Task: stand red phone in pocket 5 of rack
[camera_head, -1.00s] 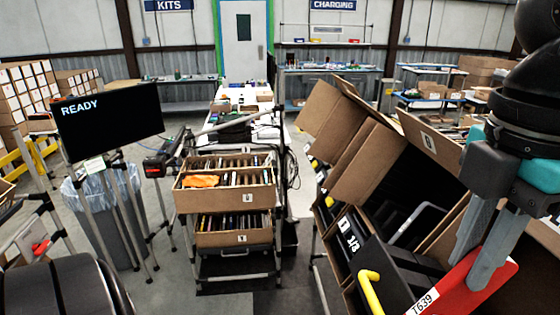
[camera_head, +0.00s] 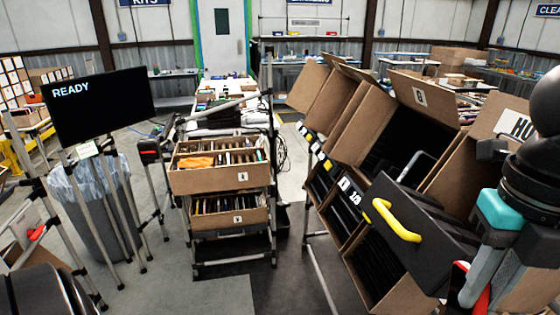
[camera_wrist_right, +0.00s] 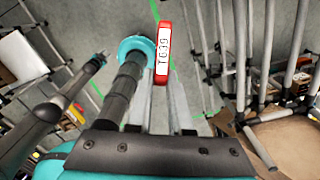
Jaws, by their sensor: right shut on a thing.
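My right gripper (camera_head: 482,288) is at the lower right of the head view, shut on the red phone (camera_head: 483,301); only slivers of red show there. In the right wrist view the red phone (camera_wrist_right: 163,55) stands edge-on between the fingers, with a white label reading T639. Tilted cartons (camera_head: 420,95) with dark slotted insides fill the right side, left of and beyond the gripper. A black panel with a yellow handle (camera_head: 395,220) is among them. I cannot tell which is the rack or read pocket 5. My left gripper is not seen.
A cart in the middle holds two cartons (camera_head: 243,177) of upright slim items, one with an orange thing (camera_head: 197,162). A READY screen (camera_head: 98,103) and a lined bin (camera_head: 95,205) stand left. Bare floor (camera_head: 225,290) lies in front of the cart.

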